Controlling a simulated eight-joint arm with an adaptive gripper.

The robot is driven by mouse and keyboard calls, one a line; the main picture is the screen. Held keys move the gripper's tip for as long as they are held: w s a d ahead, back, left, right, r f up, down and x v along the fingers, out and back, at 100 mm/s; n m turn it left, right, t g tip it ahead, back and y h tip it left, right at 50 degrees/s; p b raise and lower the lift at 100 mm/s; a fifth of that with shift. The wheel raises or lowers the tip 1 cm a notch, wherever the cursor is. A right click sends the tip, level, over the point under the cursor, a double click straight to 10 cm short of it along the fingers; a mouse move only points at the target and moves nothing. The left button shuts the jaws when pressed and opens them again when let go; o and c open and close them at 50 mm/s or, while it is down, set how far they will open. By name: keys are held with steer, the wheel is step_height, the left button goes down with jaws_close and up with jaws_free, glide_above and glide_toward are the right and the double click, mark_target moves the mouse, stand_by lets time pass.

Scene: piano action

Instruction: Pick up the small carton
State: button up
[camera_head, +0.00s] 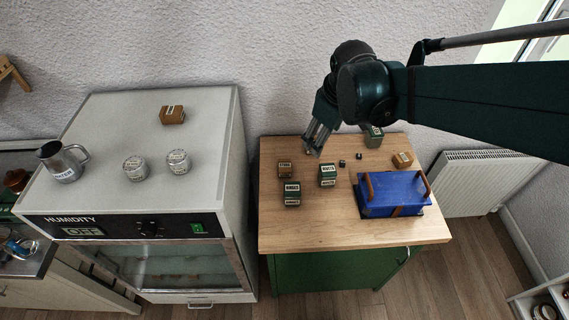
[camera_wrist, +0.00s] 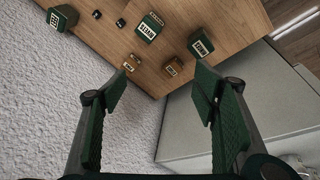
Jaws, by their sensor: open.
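Several small labelled boxes stand on the wooden table top, and I cannot tell which one is the small carton. A brown one with a pale label (camera_head: 285,168) is at the left; a brown box also shows ahead of the fingers in the wrist view (camera_wrist: 173,66). Another small brown one (camera_wrist: 132,62) is near the left fingertip.
Green boxes stand mid-table (camera_head: 328,174), front left (camera_head: 292,193) and at the back (camera_head: 374,136). Two tiny dark cubes (camera_head: 343,163) lie between. A blue case with brown handles (camera_head: 390,197) fills the right front. A humidity cabinet (camera_head: 100,125) stands left; the wall is behind.

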steer(key=w+a+f+n+g, duration=0.2)
steer(key=w+a+f+n, duration=0.35)
steer(key=w+f, duration=0.35)
steer(key=n+g+b, duration=0.2)
steer(key=n, duration=0.1)
glide_above(285, 165)
step_height(285, 165, down, 12)
steer(key=shift+s+a+r, duration=0.1)
steer(key=shift+a+r, duration=0.05)
steer(key=shift+r, duration=0.05)
steer(key=shift+a+f, duration=0.1)
steer(key=shift+f, duration=0.25)
steer(key=shift+f, duration=0.1)
steer(key=shift+f, duration=1.15)
steer(key=shift+f, duration=0.15)
steer(key=shift+d+f, duration=0.2)
steer(key=shift+f, duration=2.25)
steer(key=shift+c, duration=0.3)
steer(key=c, duration=0.9)
